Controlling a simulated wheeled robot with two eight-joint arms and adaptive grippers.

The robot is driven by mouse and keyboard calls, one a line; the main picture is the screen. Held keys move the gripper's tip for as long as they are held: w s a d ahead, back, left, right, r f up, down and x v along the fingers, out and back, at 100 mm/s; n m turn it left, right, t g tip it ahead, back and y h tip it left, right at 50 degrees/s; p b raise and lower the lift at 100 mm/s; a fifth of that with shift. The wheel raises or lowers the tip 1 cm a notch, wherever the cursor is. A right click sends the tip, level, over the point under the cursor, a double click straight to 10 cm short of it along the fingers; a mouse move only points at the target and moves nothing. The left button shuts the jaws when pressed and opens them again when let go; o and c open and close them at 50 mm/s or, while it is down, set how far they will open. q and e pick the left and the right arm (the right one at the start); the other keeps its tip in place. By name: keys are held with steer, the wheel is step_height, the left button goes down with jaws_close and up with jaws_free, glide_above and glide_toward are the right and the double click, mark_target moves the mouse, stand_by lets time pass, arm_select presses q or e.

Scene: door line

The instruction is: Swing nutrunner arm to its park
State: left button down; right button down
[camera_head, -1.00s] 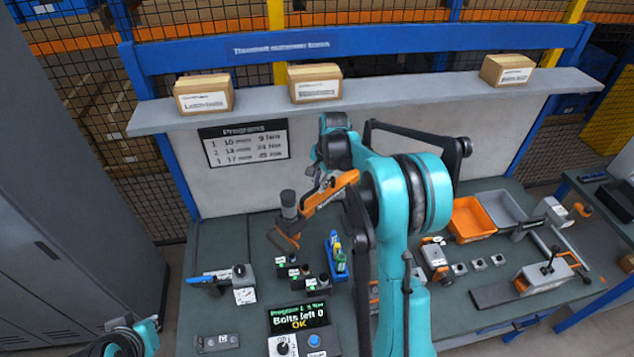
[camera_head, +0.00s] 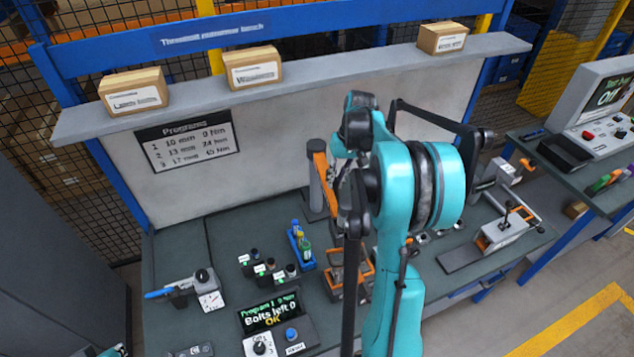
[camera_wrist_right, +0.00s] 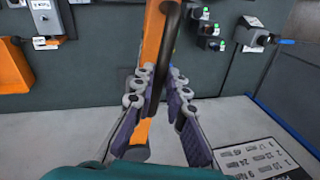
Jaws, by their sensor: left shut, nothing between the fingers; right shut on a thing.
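The nutrunner arm is an orange link (camera_head: 320,160) with a grey post beside it, standing at the back of the bench, left of my right forearm. My right gripper (camera_head: 342,182) is at this arm, partly hidden behind my own wrist. In the right wrist view, the gripper's fingers (camera_wrist_right: 160,95) are shut on a dark curved handle (camera_wrist_right: 170,35) in front of the orange link (camera_wrist_right: 152,45). The nutrunner's lower end cannot be made out. Only a teal sliver of my left arm shows at the head view's bottom left; its gripper is out of frame.
A clamp fixture (camera_head: 500,232) stands right. Boxes sit on the shelf (camera_head: 290,68) above. The bench's left back is clear.

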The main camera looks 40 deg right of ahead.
steer(key=shift+s+d+n, duration=0.2)
steer(key=shift+d+n, duration=0.15)
steer(key=shift+d, duration=0.35)
steer(key=shift+s+d+n, duration=0.2)
steer(key=shift+d+n, duration=0.1)
steer(key=shift+d, duration=0.35)
steer(key=shift+s+d+n, duration=0.2)
steer(key=shift+d+n, duration=0.15)
steer(key=shift+d, duration=0.35)
steer(key=c, duration=1.5)
jaws_free()
steer(key=shift+c, duration=0.2)
steer(key=shift+r, duration=0.1)
step_height(320, 180, up, 12)
steer(key=d, duration=0.2)
steer(key=shift+s+d, duration=0.15)
steer(key=shift+s, duration=0.15)
steer(key=shift+f, duration=0.2)
